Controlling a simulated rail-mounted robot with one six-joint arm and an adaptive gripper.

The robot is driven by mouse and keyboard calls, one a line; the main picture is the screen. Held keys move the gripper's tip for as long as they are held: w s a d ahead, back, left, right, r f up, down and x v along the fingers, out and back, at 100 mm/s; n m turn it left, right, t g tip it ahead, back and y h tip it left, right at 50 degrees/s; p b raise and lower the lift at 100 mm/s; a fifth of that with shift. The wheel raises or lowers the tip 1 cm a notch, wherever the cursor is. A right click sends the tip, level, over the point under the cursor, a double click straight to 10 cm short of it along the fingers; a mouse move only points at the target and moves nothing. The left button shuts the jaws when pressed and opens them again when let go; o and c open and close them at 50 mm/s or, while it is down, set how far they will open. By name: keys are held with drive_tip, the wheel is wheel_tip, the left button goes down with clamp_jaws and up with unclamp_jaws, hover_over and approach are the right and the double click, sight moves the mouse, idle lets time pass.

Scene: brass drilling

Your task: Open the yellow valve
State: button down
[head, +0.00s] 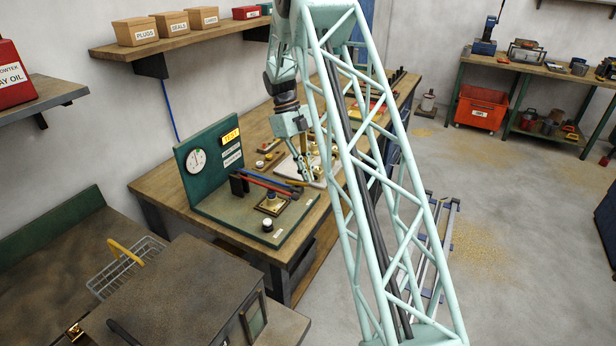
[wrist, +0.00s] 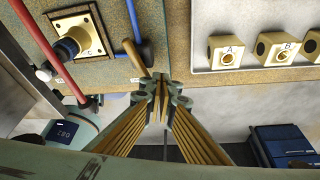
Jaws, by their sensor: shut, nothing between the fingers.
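A yellow-tan lever (wrist: 135,58), which looks like the yellow valve's handle, shows in the wrist view beside the end of the blue pipe. In the head view it shows as a small yellow bar (head: 296,183) at the right edge of the green test stand. My gripper (head: 312,180) is shut and empty, pointing down just right of that bar. In the wrist view the closed fingertips (wrist: 161,88) are just below and right of the lever's end. I cannot tell whether they touch it. The valve's body is not clearly visible.
The green test stand (head: 206,198) carries a gauge (head: 196,160), a red pipe (wrist: 72,82), a blue pipe (wrist: 133,20) and a brass plate marked C (wrist: 78,30). A pale tray (wrist: 201,60) with brass blocks A (wrist: 226,52) and B (wrist: 277,47) lies close to the right.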

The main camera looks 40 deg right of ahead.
drive_tip(key=shift+w+a, duration=0.15)
drive_tip(key=shift+a, duration=0.05)
drive_tip(key=shift+w+a, duration=0.1)
drive_tip(key=shift+a, duration=0.35)
drive_tip(key=shift+w, duration=0.1)
idle(0.6)
drive_tip(key=shift+w+d, duration=0.35)
drive_tip(key=shift+d, duration=0.5)
drive_tip(key=w+d+r+p, duration=0.1)
drive_tip(key=w+d+r, duration=0.1)
drive_tip(key=d+r, duration=0.3)
drive_tip(key=shift+w+d+r, duration=0.15)
drive_tip(key=shift+r, duration=1.95)
